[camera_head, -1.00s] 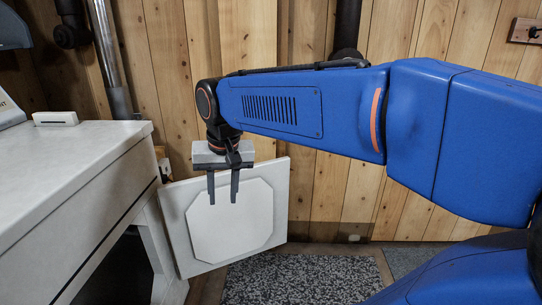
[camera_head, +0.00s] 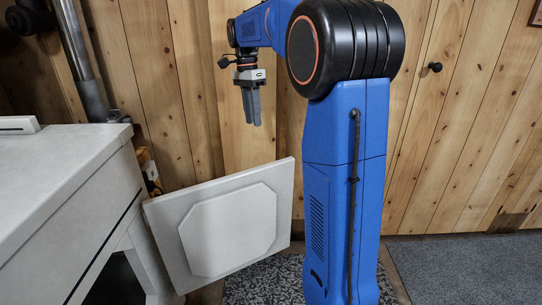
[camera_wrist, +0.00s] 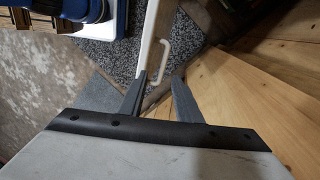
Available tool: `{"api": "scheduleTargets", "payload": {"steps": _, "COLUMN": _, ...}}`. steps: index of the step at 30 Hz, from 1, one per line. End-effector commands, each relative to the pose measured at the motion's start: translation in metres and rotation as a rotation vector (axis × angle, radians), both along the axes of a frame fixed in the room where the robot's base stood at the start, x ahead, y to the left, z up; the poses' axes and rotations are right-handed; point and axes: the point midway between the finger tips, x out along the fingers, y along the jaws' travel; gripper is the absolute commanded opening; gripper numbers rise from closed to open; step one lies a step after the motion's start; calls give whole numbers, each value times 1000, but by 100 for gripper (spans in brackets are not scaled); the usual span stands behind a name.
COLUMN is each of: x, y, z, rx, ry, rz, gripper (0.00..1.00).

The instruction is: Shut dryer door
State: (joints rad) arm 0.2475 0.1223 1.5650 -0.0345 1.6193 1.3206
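The dryer door (camera_head: 180,215) stands wide open, a white square panel with a raised octagon facing my head camera. The white dryer (camera_head: 60,185) is at the left; its dark opening is partly hidden below the top. My gripper (camera_head: 257,124) points down, above the door's upper edge and apart from it in the head view. In the wrist view the gripper (camera_wrist: 159,80) has its fingers spread with nothing held. The door (camera_wrist: 153,35) shows there edge-on as a thin white strip beyond the fingertips, with a pale handle (camera_wrist: 163,60) on its right side.
A pine plank wall (camera_head: 440,150) stands close behind the door and gripper. A metal pipe (camera_head: 83,62) rises behind the dryer. A speckled mat (camera_head: 265,284) lies under the door; grey floor (camera_head: 470,265) is clear at the right.

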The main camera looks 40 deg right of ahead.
Motion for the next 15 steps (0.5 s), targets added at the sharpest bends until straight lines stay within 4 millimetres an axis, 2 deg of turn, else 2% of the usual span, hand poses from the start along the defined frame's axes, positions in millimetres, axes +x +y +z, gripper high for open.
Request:
{"api": "scheduleTargets", "payload": {"steps": 3, "x": 12, "y": -9, "z": -2, "rx": -5, "ry": 20, "rz": -56, "gripper": 31}}
{"api": "scheduleTargets", "payload": {"steps": 8, "x": 15, "y": -12, "z": -5, "rx": -7, "ry": 30, "rz": -81, "gripper": 31}}
{"api": "scheduleTargets", "payload": {"steps": 15, "x": 8, "y": -11, "z": -34, "rx": -7, "ry": 31, "rz": -80, "gripper": 31}}
